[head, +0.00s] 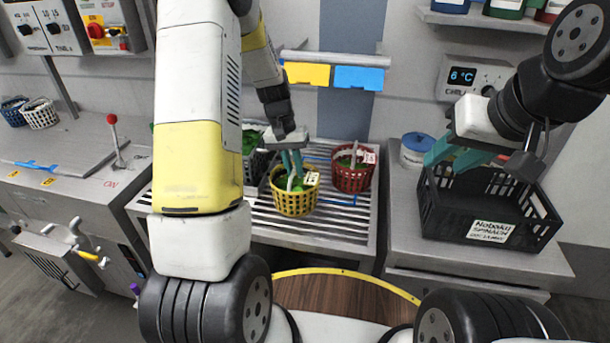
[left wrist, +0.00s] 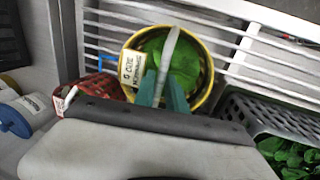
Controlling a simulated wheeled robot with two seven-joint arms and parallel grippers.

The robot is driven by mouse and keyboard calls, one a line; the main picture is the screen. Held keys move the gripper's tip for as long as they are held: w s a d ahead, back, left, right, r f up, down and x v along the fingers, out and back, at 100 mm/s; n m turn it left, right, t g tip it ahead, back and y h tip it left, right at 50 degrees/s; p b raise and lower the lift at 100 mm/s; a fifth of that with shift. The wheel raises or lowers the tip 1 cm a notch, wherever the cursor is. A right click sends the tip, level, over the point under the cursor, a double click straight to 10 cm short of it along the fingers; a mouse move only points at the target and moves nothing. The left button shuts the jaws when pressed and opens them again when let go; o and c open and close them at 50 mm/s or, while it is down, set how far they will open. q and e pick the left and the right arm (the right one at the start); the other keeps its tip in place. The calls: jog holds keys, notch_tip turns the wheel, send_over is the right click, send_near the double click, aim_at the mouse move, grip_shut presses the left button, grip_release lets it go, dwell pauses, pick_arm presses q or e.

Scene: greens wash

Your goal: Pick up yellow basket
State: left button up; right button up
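The yellow basket (head: 294,201) stands upright on the slatted rack, with green leaves and a label tag inside its rim. In the left wrist view the basket (left wrist: 207,88) shows from above, its pale handle crossing the leaves. My left gripper (head: 291,170) points down over it; its teal fingers (left wrist: 163,82) are close together on both sides of the handle and look shut on it. Whether the basket's base is clear of the rack cannot be told. My right gripper (head: 450,157) hangs over the black crate at the right, its fingers apart with nothing seen between them.
A red basket (head: 350,178) stands close to the yellow one on its right. A dark grey basket (head: 252,166) of greens stands to its left. The black crate (head: 455,217) stands on the right counter beside a blue-lidded tub (head: 416,147). The rack's front slats (head: 310,232) are clear.

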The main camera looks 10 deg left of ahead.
pick_arm(q)
jog(key=f, duration=0.3)
jog(key=shift+d+f, duration=0.1)
jog(key=shift+d, duration=0.25)
jog(key=shift+c, duration=0.3)
grip_shut()
dwell(0.8)
